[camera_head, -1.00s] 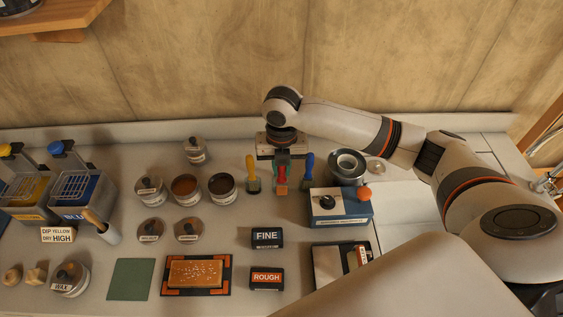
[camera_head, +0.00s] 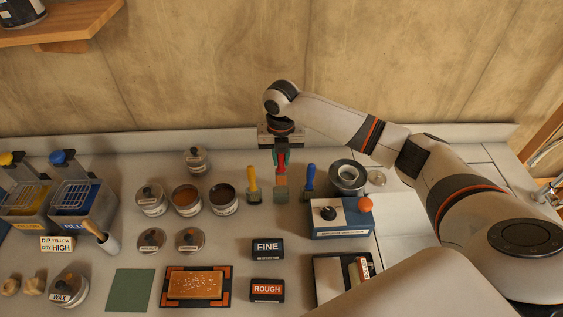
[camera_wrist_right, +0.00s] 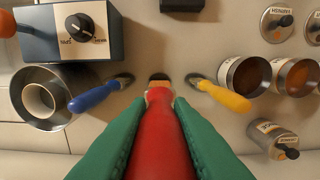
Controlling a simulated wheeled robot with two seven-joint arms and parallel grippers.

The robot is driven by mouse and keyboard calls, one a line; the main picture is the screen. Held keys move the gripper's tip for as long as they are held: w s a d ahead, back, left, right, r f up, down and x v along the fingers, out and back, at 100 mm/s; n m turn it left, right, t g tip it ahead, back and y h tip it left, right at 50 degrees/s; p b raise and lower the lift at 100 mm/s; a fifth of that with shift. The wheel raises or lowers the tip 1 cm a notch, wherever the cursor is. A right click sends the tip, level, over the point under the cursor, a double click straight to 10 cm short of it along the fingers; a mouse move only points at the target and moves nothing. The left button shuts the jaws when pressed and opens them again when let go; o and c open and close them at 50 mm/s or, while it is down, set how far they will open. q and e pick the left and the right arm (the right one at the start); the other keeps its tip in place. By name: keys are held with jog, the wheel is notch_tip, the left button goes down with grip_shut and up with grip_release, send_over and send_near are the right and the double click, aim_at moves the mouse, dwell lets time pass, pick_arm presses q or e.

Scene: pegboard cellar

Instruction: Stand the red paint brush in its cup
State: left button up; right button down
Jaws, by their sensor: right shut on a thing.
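The red paint brush (camera_wrist_right: 160,135) is between the green-padded fingers of my right gripper (camera_wrist_right: 155,125), which is shut on its handle. In the wrist view its tan far end points toward the bench, above a dark spot. In the head view the right gripper (camera_head: 281,160) is at the back of the bench, between the yellow brush (camera_head: 252,180) and the blue brush (camera_head: 310,178); whether the red brush's tip touches anything is unclear. A grey metal can (camera_head: 347,177) with a pale inner ring stands to its right; I cannot tell which cup is the brush's. My left gripper is out of view.
A blue box with a dial (camera_head: 342,217) stands in front of the metal can. Open tins (camera_head: 222,198) and a lidded tin (camera_head: 195,160) are to the left. FINE (camera_head: 267,249) and ROUGH (camera_head: 266,290) blocks lie nearer. The back wall is close behind my gripper.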

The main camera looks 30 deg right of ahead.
aim_at(281, 174)
jog(key=shift+w+d+f, duration=0.1)
jog(key=shift+w+f, duration=0.1)
jog(key=shift+f, duration=0.6)
jog(key=shift+w+d+f, duration=0.1)
jog(key=shift+w+f, duration=0.1)
jog(key=shift+f, duration=0.55)
jog(key=shift+f+b, duration=1.55)
jog(key=shift+f, duration=1.3)
jog(key=c, duration=1.2)
grip_release()
